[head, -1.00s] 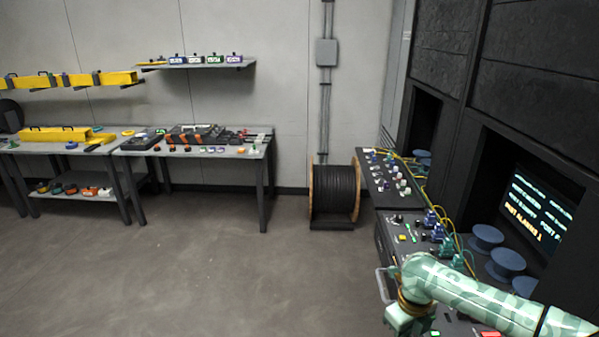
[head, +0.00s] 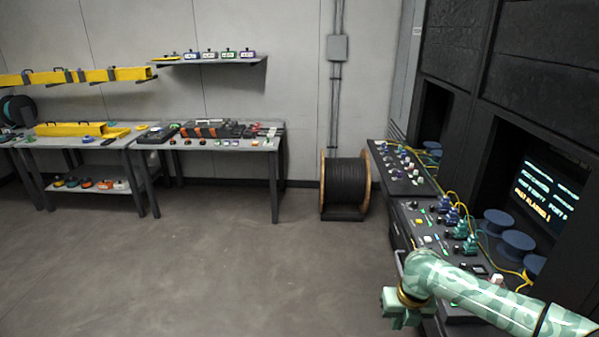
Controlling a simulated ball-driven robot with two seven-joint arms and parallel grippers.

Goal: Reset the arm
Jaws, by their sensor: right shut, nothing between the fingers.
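My right arm (head: 480,290) comes in from the lower right, mottled green and white, bent at a rounded joint. Its right gripper (head: 402,318) hangs at the lower end, in front of the console's near left edge. It is shut with nothing visible in it, and its fingertips are hard to make out. My left arm and gripper are not in view.
A dark console (head: 408,235) with knobs, connectors and yellow cables runs along the right, close beside my right arm. Blue spools (head: 517,242) sit by a lit screen (head: 545,195). A cable reel (head: 345,185) and workbenches (head: 225,145) stand farther back. The floor (head: 200,265) is clear.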

